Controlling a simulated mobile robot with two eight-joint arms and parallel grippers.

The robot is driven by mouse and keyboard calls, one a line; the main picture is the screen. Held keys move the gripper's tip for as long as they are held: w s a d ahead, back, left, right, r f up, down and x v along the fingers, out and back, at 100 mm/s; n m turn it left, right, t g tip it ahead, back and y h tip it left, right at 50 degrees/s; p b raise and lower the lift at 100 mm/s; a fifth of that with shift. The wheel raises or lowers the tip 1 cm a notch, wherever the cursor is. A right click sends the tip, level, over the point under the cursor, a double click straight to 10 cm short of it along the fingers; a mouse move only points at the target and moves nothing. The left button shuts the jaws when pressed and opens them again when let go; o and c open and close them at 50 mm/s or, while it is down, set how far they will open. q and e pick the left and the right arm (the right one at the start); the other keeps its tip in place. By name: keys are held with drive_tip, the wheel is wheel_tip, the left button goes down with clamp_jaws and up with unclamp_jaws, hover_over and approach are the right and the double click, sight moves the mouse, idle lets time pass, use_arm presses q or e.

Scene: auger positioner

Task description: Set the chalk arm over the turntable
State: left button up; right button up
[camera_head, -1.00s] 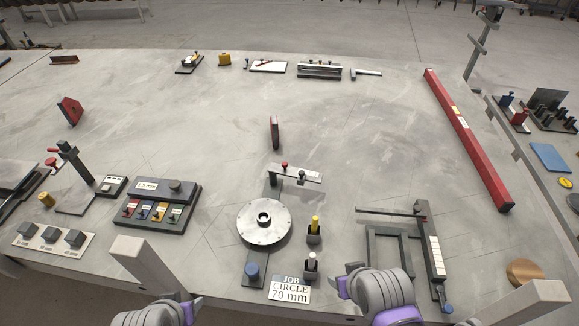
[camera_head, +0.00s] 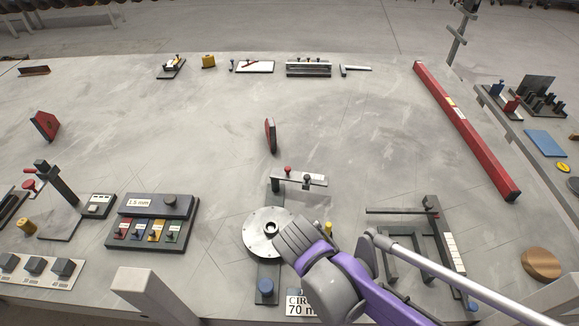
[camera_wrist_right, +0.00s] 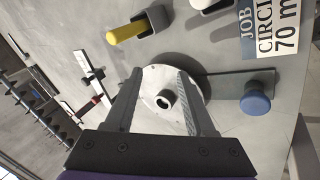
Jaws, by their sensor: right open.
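The chalk arm (camera_head: 312,181), a pale bar with a red knob and a dark knob, lies across the far end of the dark base behind the turntable (camera_head: 255,230). It is beside the disc, not above it. In the right wrist view the bar (camera_wrist_right: 87,65) is left of the silver turntable (camera_wrist_right: 158,76). My right gripper (camera_head: 285,235) is over the right part of the turntable. In the wrist view its open fingers (camera_wrist_right: 160,72) frame the disc's hub with nothing between them. My left gripper is out of view.
A blue knob (camera_head: 265,288) sits at the base's near end, beside the job card (camera_head: 298,304). A yellow chalk (camera_wrist_right: 127,30) stands in a holder near my right gripper. A dark frame fixture (camera_head: 432,235) lies right. The table beyond the chalk arm is mostly clear.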

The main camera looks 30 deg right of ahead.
drive_tip(key=w+d+f+n+h+b, duration=0.2)
drive_tip(key=w+d+n+h+b, duration=0.25)
drive_tip(key=w+n+h, duration=0.55)
drive_tip(key=n+t+h+b, duration=0.3)
drive_tip(key=n, duration=0.4)
approach(289, 167)
drive_tip(key=shift+f+x, duration=0.2)
drive_tip(key=shift+x, duration=0.75)
drive_tip(key=x, duration=1)
drive_tip(key=shift+w+d+p, duration=0.25)
drive_tip(key=shift+d+p, duration=0.05)
drive_tip(key=shift+p, duration=0.05)
clamp_jaws()
